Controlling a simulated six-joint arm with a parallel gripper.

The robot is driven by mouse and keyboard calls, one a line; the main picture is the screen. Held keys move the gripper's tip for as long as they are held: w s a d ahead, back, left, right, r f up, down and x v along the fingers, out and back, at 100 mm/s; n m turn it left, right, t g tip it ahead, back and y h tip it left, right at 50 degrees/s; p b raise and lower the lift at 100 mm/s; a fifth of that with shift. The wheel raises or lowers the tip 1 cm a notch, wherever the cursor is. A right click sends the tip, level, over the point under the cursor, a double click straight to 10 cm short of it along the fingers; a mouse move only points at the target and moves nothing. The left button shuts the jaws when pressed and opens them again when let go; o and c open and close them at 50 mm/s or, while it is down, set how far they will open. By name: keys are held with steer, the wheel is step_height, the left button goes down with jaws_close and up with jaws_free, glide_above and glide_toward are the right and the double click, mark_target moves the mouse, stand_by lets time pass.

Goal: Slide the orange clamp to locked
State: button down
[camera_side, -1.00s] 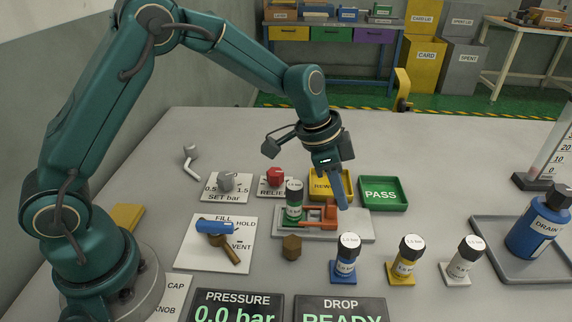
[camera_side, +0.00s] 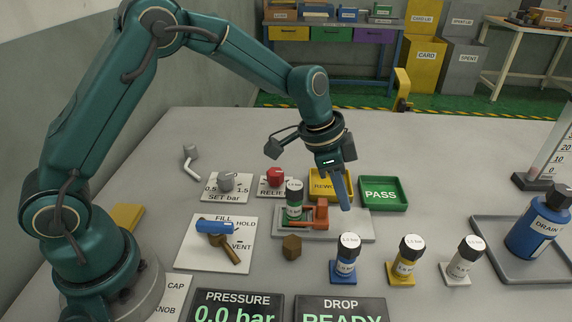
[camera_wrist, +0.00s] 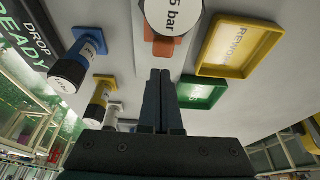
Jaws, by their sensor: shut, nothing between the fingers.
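The orange clamp (camera_side: 321,214) sits on a grey fixture plate (camera_side: 358,226), with its upright tab just right of the green-banded column (camera_side: 294,204). The column stands upright in the fixture with a white top. In the wrist view, the orange clamp (camera_wrist: 158,47) shows partly below the column's white top (camera_wrist: 172,14), which hides much of it. My gripper (camera_side: 347,207) is shut and empty, to the right of the clamp's tab with a visible gap. Its closed fingers (camera_wrist: 161,74) point towards the clamp in the wrist view. I cannot tell whether the clamp is fully seated.
A yellow tray (camera_side: 318,196) and a green PASS tray (camera_side: 399,205) lie behind the fixture. Blue (camera_side: 345,270), yellow (camera_side: 404,271) and white (camera_side: 462,268) columns stand front right.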

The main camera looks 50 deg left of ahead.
steer(key=shift+w+d, duration=0.6)
steer(key=v, duration=1)
steer(key=shift+r, duration=0.1)
step_height(320, 180, up, 7)
steer(key=t, duration=0.2)
glide_above(313, 217)
steer(key=s+a+r+n+t, duration=0.1)
steer(key=s+a+n, duration=0.1)
steer(key=s, duration=0.5)
steer(key=s+a+f+n+y, duration=0.2)
steer(key=s+a+f+n, duration=0.2)
steer(key=s, duration=0.6)
step_height(313, 217, down, 3)
steer(key=n, duration=0.3)
steer(key=shift+s+y, duration=0.15)
steer(key=shift+y, duration=0.15)
